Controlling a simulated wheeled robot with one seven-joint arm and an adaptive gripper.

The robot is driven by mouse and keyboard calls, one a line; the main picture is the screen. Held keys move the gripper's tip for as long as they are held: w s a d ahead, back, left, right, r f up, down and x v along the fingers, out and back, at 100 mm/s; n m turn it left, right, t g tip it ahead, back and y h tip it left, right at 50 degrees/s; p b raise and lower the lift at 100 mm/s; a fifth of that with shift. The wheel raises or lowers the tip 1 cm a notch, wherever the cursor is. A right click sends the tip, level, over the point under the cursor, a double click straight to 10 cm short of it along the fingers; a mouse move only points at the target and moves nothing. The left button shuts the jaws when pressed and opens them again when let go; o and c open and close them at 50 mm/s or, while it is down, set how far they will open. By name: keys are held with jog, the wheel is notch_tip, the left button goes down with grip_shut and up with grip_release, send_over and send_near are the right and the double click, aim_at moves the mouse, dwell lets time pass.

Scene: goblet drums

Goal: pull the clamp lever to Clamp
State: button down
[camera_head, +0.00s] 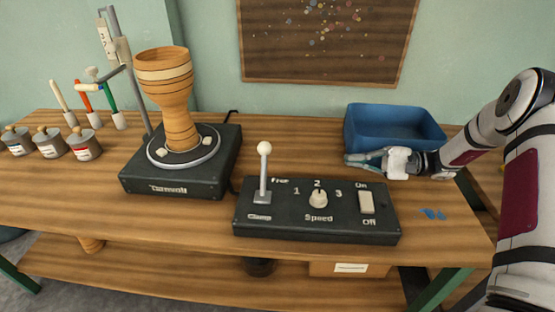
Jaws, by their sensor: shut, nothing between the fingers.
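The clamp lever (264,172) is a pale rod with a white ball knob, standing up from the left part of a black control box (340,236). The label "Free" is printed behind it and "Clamp" in front of it. The lever looks roughly upright; I cannot tell exactly which label it is set to. My gripper (350,160) is shut and empty, in front of the blue bin, to the right of and behind the control box. It points left and is well apart from the lever.
The box also has a speed knob (318,198) and an On/Off switch (366,202). A wooden goblet drum (168,95) stands on a black turntable unit (175,185) at left. A blue bin (395,118) stands behind my gripper. Paint jars (50,142) and brushes are far left.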

aim_at(264, 170)
jog(key=a+b, duration=0.1)
jog(key=a, duration=0.8)
jog(key=a+b, duration=0.2)
jog(key=a, duration=0.8)
jog(key=shift+s+a+r, duration=0.1)
jog(key=shift+a+r, duration=0.1)
jog(key=shift+a, duration=0.05)
jog(key=shift+s+a+r+b, duration=0.2)
jog(key=shift+s+r, duration=0.35)
jog(key=shift+s, duration=0.3)
jog(key=shift+s+a+r+b, duration=0.2)
jog(key=shift+s+r, duration=0.3)
jog(key=shift+s, duration=0.3)
jog(key=shift+d, duration=0.1)
jog(key=shift+s+r+n, duration=0.2)
jog(key=shift+n, duration=0.1)
